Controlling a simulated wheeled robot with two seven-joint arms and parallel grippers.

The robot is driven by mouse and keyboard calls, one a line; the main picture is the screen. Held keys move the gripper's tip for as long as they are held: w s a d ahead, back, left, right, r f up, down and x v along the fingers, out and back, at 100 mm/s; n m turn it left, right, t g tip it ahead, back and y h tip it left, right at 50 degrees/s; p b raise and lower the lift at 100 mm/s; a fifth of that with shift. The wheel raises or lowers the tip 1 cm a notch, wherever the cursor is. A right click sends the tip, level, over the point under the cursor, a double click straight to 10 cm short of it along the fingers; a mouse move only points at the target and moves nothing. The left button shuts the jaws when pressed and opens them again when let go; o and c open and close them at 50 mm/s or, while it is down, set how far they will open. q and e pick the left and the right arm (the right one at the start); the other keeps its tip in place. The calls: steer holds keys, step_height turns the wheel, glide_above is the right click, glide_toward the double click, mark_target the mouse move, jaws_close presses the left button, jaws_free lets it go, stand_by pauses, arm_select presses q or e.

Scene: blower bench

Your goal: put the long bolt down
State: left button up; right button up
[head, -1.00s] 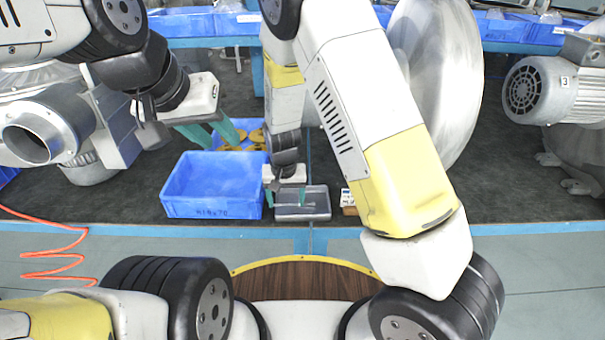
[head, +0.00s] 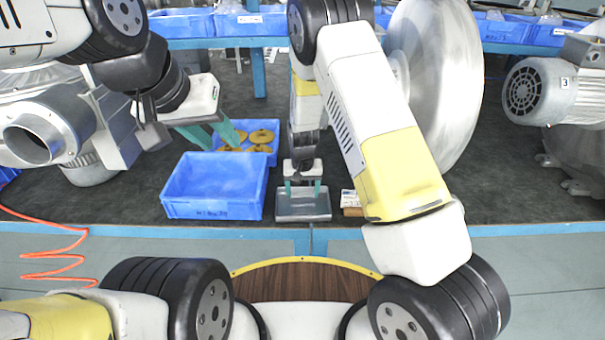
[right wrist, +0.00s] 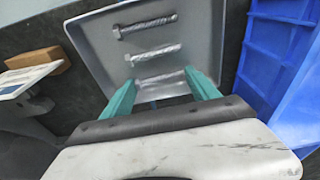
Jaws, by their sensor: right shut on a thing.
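The grey metal tray (head: 304,216) stands on the dark bench mat; it also shows in the right wrist view (right wrist: 192,25). My right gripper (head: 303,188) points down into it. In the right wrist view, the teal fingers (right wrist: 161,82) have the long bolt (right wrist: 160,79) between their tips, lengthwise across the gap. This bolt is low, at or just above the tray floor; I cannot tell if it touches. Two other bolts, one in the middle (right wrist: 152,53) and one farther off (right wrist: 146,25), lie in the tray. My left gripper (head: 222,142) is open and empty above the blue bins.
A blue bin (head: 213,190) stands left of the tray, with another bin holding yellow discs (head: 262,138) behind it. A white item with a wooden block (head: 351,203) lies to the right of the tray. A large grey blower housing (head: 440,80) stands behind my right arm.

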steer(key=shift+f, duration=0.1)
steer(key=o, duration=1.4)
steer(key=shift+c, duration=0.2)
steer(key=s+d+r+y, duration=0.1)
steer(key=s+d+r, duration=0.15)
steer(key=r, duration=0.85)
steer(key=s+d+r+y, duration=0.1)
steer(key=s+r, duration=0.2)
steer(key=r, duration=0.8)
steer(key=s+d+r+t, duration=0.2)
steer(key=s+d+r, duration=0.3)
steer(key=s, duration=0.5)
steer(key=s+d+r+t, duration=0.2)
steer(key=s+d+r, duration=0.3)
steer(key=s+r, duration=0.5)
steer(key=shift+s+d+r, duration=0.2)
steer(key=shift+s+d, duration=0.15)
steer(key=shift+s, duration=0.2)
